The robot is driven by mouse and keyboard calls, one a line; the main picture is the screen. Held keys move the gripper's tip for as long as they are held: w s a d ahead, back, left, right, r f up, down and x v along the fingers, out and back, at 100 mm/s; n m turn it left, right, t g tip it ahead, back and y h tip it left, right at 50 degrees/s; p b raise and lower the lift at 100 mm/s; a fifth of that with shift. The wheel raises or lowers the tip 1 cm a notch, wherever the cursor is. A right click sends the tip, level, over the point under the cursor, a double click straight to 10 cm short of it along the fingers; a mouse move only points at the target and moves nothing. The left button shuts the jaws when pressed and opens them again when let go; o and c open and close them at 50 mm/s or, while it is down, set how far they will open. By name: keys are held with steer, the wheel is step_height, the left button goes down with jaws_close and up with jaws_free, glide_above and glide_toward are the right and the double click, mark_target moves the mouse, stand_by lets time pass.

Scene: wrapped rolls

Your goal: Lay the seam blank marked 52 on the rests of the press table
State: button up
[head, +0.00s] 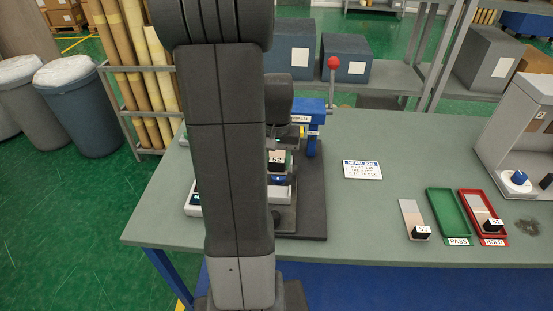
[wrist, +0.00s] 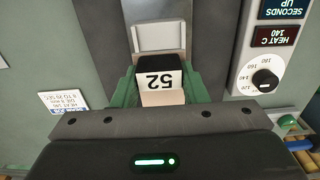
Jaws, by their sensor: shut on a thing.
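The seam blank marked 52 (wrist: 160,78) is a pale strip with a black end and a white label, upside down in the wrist view. My gripper (wrist: 161,88) is shut on it, with a green finger at each side. In the head view the blank's 52 label (head: 276,160) shows just right of my arm, at the press. The press has a blue frame (head: 312,112) and a red-knobbed lever (head: 333,63). A pale metal plate (wrist: 158,38) lies beyond the blank in the wrist view. My arm hides much of the press, and I cannot tell whether the blank touches the rests.
A blank marked 53 (head: 412,215) lies on the bench. An empty green PASS tray (head: 449,215) stands beside a red HOLD tray (head: 465,194) holding blank 51 (head: 489,216). A job card (head: 362,170) lies right of the press. A heat dial (wrist: 265,80) is close right of my gripper.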

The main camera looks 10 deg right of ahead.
steer(key=b, duration=0.4)
glide_above(277, 188)
steer(key=shift+s+f, duration=0.1)
steer(key=shift+f, duration=2.45)
steer(key=shift+f+b, duration=0.95)
steer(key=shift+f, duration=0.45)
steer(key=o, duration=1.1)
steer(key=shift+c, duration=0.2)
steer(key=shift+r, duration=0.1)
